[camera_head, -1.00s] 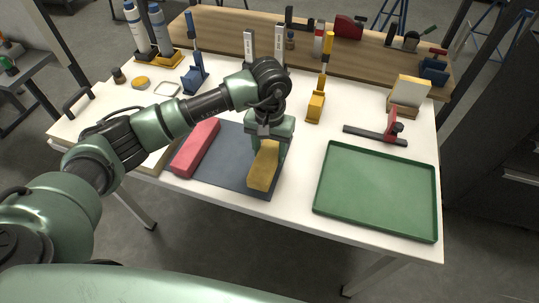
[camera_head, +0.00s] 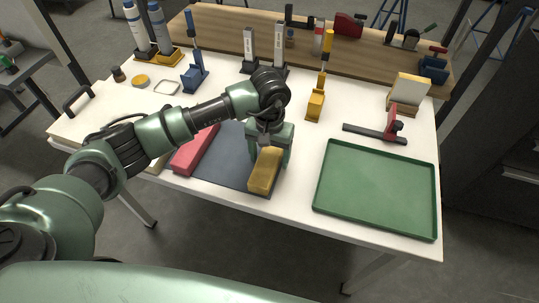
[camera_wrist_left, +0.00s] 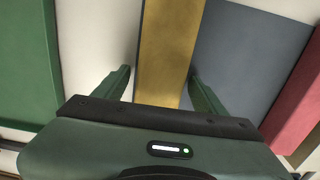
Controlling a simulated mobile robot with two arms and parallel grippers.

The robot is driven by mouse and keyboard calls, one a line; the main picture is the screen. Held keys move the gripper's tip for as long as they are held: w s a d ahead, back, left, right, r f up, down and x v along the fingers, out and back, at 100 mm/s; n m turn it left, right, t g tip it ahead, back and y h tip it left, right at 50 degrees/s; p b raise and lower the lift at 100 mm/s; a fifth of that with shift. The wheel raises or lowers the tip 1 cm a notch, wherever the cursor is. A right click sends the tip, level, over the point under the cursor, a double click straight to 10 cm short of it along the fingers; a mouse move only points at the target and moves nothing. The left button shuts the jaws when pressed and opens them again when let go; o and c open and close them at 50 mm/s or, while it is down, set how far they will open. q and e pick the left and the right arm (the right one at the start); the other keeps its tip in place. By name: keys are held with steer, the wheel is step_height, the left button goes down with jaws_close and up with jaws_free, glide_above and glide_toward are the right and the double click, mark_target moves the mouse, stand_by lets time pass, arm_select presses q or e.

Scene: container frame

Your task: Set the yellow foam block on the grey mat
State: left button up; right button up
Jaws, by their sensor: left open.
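The yellow foam block (camera_head: 264,171) lies on the grey mat (camera_head: 233,160), along the mat's right edge. My left gripper (camera_head: 269,154) is open and stands over the block's far part. In the left wrist view the block (camera_wrist_left: 168,50) lies between the two spread fingers (camera_wrist_left: 160,74), with a gap on each side. The grey mat (camera_wrist_left: 240,50) shows to the block's right there, and white table to its left. My right gripper is not in view.
A red block (camera_head: 196,150) lies on the mat's left part. A green tray (camera_head: 378,190) stands to the right, with bare white table between. A yellow clamp-like tool (camera_head: 316,103) and a red-and-black one (camera_head: 392,125) stand behind. A wooden shelf (camera_head: 240,28) runs along the back.

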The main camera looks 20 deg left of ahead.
mark_target(270, 155)
arm_select(q)
steer(key=shift+r, duration=0.3)
step_height(270, 155, up, 12)
steer(key=b, duration=0.2)
steer(key=shift+f, duration=0.15)
steer(key=shift+f, duration=0.1)
